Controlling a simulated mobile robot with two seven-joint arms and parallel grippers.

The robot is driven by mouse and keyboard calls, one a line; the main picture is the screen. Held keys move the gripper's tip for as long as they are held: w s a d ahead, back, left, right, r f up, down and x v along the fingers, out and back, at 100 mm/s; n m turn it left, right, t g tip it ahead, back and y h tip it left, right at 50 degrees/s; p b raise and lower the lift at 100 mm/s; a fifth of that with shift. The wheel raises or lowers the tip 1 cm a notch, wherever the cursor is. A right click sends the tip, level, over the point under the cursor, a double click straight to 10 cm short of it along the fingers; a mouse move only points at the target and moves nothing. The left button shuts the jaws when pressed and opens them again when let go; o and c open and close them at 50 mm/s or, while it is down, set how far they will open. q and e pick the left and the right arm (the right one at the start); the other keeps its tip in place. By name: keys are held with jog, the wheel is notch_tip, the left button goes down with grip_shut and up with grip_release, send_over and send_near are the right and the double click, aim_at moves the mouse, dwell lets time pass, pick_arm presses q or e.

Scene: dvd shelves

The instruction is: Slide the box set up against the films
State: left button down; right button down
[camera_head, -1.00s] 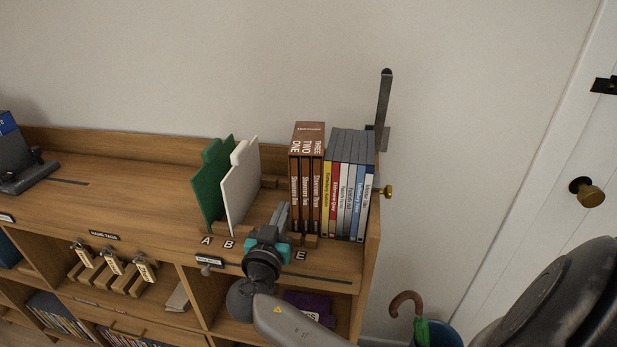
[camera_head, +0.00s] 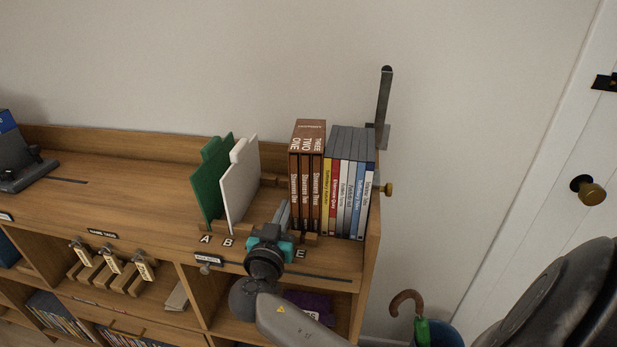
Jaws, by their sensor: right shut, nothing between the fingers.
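The brown box set (camera_head: 306,180), three volumes marked ONE, TWO and THREE, stands upright on the shelf top. Its right side appears to be against the row of films (camera_head: 349,185), which stand upright with coloured spines. My right gripper (camera_head: 283,215) is just left of the box set's lower front, its fingers pointing toward the back. It is shut and holds nothing. Whether its fingers touch the box set I cannot tell. My left gripper is not in view.
A green divider (camera_head: 208,185) and a white divider (camera_head: 240,185) stand left of the gripper. A metal bookend (camera_head: 384,105) rises behind the films. Wooden top (camera_head: 120,190) is clear further left. An umbrella (camera_head: 410,305) stands below right.

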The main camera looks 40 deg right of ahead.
jog(key=shift+w+a, duration=0.2)
jog(key=shift+w, duration=0.05)
jog(key=shift+s+a, duration=0.1)
jog(key=shift+a, duration=0.05)
jog(key=b+v, duration=0.2)
jog(key=v, duration=0.7)
jog(key=shift+s+a, duration=0.25)
dwell(0.4)
